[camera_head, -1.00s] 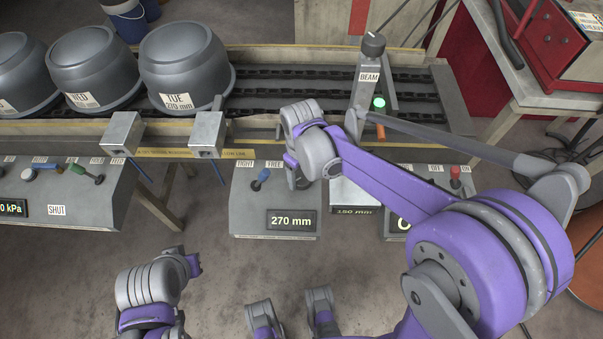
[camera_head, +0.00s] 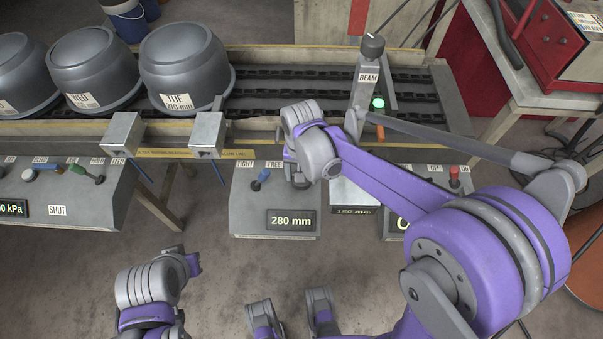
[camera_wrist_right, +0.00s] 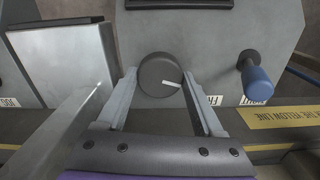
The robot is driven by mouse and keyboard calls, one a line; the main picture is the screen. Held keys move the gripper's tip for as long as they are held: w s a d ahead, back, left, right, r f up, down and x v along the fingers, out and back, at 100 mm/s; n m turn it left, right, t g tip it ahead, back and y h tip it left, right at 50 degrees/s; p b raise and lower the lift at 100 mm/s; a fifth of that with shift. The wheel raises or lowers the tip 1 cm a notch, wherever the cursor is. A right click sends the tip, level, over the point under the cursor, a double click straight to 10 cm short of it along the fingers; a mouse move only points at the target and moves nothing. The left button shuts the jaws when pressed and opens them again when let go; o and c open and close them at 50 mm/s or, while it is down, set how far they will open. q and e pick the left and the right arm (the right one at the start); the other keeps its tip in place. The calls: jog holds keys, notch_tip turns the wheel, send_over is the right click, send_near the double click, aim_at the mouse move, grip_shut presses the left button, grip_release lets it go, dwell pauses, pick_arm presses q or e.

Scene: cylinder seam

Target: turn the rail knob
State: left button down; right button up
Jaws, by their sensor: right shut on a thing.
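The rail knob (camera_wrist_right: 157,70) is a dark round knob with a white pointer mark, in the right wrist view. The mark points to the lower right, towards the partly covered FREE label. My right gripper (camera_wrist_right: 160,78) is shut on the knob, one finger on each side. In the head view my right wrist (camera_head: 312,145) reaches over the panel (camera_head: 248,212) and hides the knob. The display (camera_head: 291,221) on this panel reads 280 mm.
A blue-handled lever (camera_wrist_right: 256,82) stands close beside the knob. Grey tubs (camera_head: 185,60) sit on the chain conveyor (camera_head: 300,88) behind, near two grey blocks (camera_head: 207,132). The BEAM post (camera_head: 369,85) with a lit green lamp (camera_head: 379,103) rises to the right of my wrist.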

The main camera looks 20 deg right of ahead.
jog(key=shift+m, duration=1.2)
jog(key=o, duration=1.4)
notch_tip(320, 180, up, 11)
jog(key=shift+f+p, duration=0.1)
jog(key=shift+p, duration=0.75)
jog(key=s+d+r+n+t+p, duration=0.1)
jog(key=s+d+n+p, duration=0.1)
jog(key=s, duration=0.2)
jog(key=s+d+r+n+t+p, duration=0.1)
jog(key=s+d+n+t+p, duration=0.1)
jog(key=s, duration=0.3)
jog(key=s+d+r+n+t+p, duration=0.1)
jog(key=s+d+n+t+p, duration=0.1)
jog(key=s, duration=0.3)
jog(key=shift+s+d+n+p, duration=0.2)
jog(key=shift+d+n+p, duration=0.2)
jog(key=shift+p, duration=0.1)
